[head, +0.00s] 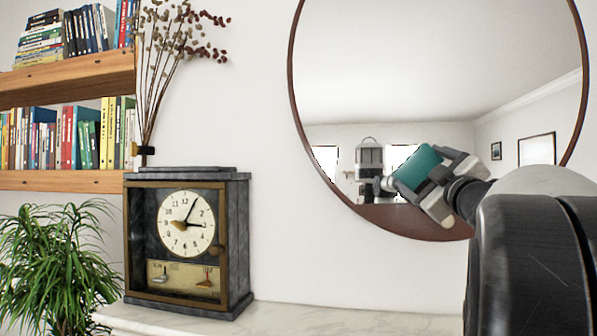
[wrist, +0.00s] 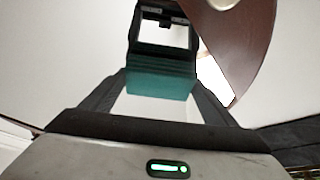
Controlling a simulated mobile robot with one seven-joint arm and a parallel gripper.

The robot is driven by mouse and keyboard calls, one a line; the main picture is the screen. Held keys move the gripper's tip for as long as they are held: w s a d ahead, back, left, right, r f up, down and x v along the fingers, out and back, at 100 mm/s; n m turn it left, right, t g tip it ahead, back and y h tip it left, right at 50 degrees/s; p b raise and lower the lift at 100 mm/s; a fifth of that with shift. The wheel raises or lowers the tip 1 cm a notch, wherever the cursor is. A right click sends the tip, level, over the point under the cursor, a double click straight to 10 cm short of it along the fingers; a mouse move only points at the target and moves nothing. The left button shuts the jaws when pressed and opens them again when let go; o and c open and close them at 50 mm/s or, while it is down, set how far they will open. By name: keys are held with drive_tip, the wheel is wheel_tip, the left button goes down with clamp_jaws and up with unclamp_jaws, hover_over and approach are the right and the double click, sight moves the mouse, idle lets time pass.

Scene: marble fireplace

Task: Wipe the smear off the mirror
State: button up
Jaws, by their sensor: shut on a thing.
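The round mirror (head: 400,75) has a dark red-brown rim and hangs on the white wall, at the upper right of the head view. It reflects a pale room and parts of my own body. I cannot make out a smear on the visible glass. My gripper (head: 424,175) is in front of the mirror's lower part and is shut on a teal block (head: 415,166). The block also shows between both fingers in the wrist view (wrist: 160,82). I cannot tell whether the block touches the glass. My arm hides the mirror's lower right rim.
A dark clock (head: 187,240) stands on the marble mantel (head: 300,318) left of the mirror. Dried stems (head: 155,75) rise behind it. Bookshelves (head: 70,92) and a green plant (head: 60,260) are at the far left. Wall between clock and mirror is clear.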

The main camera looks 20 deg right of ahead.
sight(421, 148)
drive_tip(key=shift+w+d, duration=0.1)
drive_tip(key=shift+w, duration=0.05)
wheel_tip(421, 148, up, 5)
drive_tip(key=p, duration=0.4)
drive_tip(key=shift+p, duration=0.3)
drive_tip(key=shift+w, duration=0.1)
drive_tip(key=shift+f+b, duration=2.05)
drive_tip(key=shift+f, duration=0.55)
drive_tip(key=shift+s, duration=0.2)
drive_tip(key=shift+s+a+r+b, duration=0.1)
drive_tip(key=shift+s+a+b, duration=0.05)
drive_tip(key=shift+s+a, duration=0.5)
drive_tip(key=shift+s+a+f+b, duration=0.15)
drive_tip(key=shift+s+a, duration=0.25)
drive_tip(key=shift+s, duration=0.45)
drive_tip(key=shift+s+a+r+b, duration=0.2)
drive_tip(key=shift+s+a, duration=0.35)
drive_tip(key=shift+s, duration=0.2)
